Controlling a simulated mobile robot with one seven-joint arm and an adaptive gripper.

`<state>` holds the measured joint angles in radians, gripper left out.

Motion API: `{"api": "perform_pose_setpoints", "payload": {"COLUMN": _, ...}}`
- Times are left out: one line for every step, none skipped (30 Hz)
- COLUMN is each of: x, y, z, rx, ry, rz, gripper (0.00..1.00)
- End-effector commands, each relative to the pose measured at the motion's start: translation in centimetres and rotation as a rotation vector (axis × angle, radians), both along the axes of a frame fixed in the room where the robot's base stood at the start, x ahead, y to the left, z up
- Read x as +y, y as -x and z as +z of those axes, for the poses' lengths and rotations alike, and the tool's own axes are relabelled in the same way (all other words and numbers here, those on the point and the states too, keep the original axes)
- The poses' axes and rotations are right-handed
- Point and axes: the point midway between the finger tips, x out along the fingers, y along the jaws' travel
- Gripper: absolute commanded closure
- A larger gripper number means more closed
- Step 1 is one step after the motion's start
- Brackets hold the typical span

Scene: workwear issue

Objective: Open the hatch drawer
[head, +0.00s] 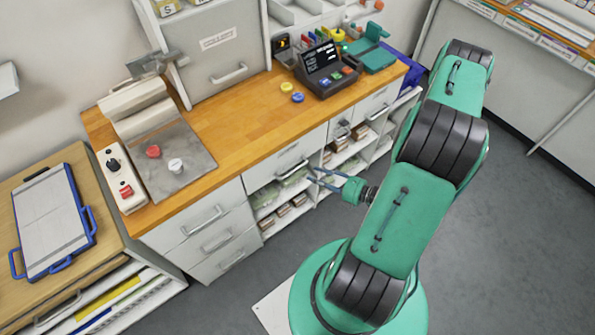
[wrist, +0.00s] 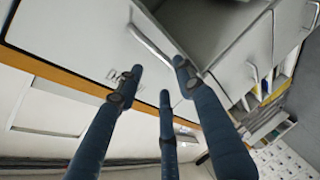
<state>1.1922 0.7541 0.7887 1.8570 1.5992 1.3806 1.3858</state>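I cannot tell for sure which front is the hatch drawer. A white drawer front (head: 262,173) with a bar handle (head: 292,170) sits under the wooden counter, just left of my gripper (head: 312,176). In the wrist view a pale front (wrist: 75,50) with a small label holder and a bar handle (wrist: 150,42) lies beyond my gripper (wrist: 158,76). Its dark blue fingers are spread apart with nothing between them. One fingertip appears close to the handle's lower end; contact cannot be told. A grey panel (head: 205,72) with a label and handle stands above the counter.
The wooden counter (head: 245,130) carries a dark terminal (head: 327,72), yellow and blue discs, and a metal plate (head: 183,150). Another drawer stack (head: 205,228) stands left, with open shelves below the counter. A side table (head: 110,240) is at left.

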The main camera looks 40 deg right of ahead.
Motion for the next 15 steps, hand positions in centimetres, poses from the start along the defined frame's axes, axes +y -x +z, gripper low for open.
{"api": "perform_pose_setpoints", "payload": {"x": 0.4, "y": -0.5, "z": -0.2, "rx": 0.000, "ry": 0.000, "rz": 0.004, "gripper": 0.63}}
{"api": "perform_pose_setpoints", "payload": {"x": 0.5, "y": -0.8, "z": -0.2, "rx": 0.000, "ry": 0.000, "rz": 0.003, "gripper": 0.63}}
{"api": "perform_pose_setpoints", "payload": {"x": 0.6, "y": -1.2, "z": -0.3, "rx": 0.000, "ry": 0.000, "rz": 0.003, "gripper": 0.63}}
{"api": "perform_pose_setpoints", "payload": {"x": 0.7, "y": -1.5, "z": -0.3, "rx": -0.001, "ry": 0.000, "rz": 0.003, "gripper": 0.63}}
{"api": "perform_pose_setpoints", "payload": {"x": 0.9, "y": -1.8, "z": -0.4, "rx": -0.001, "ry": 0.000, "rz": 0.003, "gripper": 0.63}}
{"api": "perform_pose_setpoints", "payload": {"x": 1.0, "y": -2.1, "z": -0.5, "rx": 0.000, "ry": 0.000, "rz": 0.002, "gripper": 0.63}}
{"api": "perform_pose_setpoints", "payload": {"x": 1.1, "y": -2.4, "z": -0.5, "rx": 0.000, "ry": 0.000, "rz": 0.003, "gripper": 0.63}}
{"api": "perform_pose_setpoints", "payload": {"x": 1.3, "y": -2.7, "z": -0.6, "rx": 0.000, "ry": 0.000, "rz": 0.004, "gripper": 0.63}}
{"api": "perform_pose_setpoints", "payload": {"x": 1.4, "y": -3.1, "z": -0.7, "rx": 0.000, "ry": -0.001, "rz": 0.003, "gripper": 0.63}}
{"api": "perform_pose_setpoints", "payload": {"x": 1.5, "y": -3.3, "z": -0.8, "rx": 0.000, "ry": 0.000, "rz": 0.002, "gripper": 0.63}}
{"api": "perform_pose_setpoints", "payload": {"x": 1.7, "y": -3.6, "z": -0.8, "rx": 0.000, "ry": 0.000, "rz": 0.003, "gripper": 0.63}}
{"api": "perform_pose_setpoints", "payload": {"x": 1.8, "y": -4.0, "z": -0.9, "rx": 0.000, "ry": 0.000, "rz": 0.003, "gripper": 0.63}}
{"api": "perform_pose_setpoints", "payload": {"x": 1.9, "y": -4.3, "z": -1.0, "rx": 0.000, "ry": 0.000, "rz": 0.002, "gripper": 0.63}}
{"api": "perform_pose_setpoints", "payload": {"x": 2.0, "y": -4.6, "z": -1.0, "rx": 0.000, "ry": 0.000, "rz": 0.003, "gripper": 0.63}}
{"api": "perform_pose_setpoints", "payload": {"x": 2.2, "y": -4.9, "z": -1.1, "rx": 0.000, "ry": 0.000, "rz": 0.004, "gripper": 0.63}}
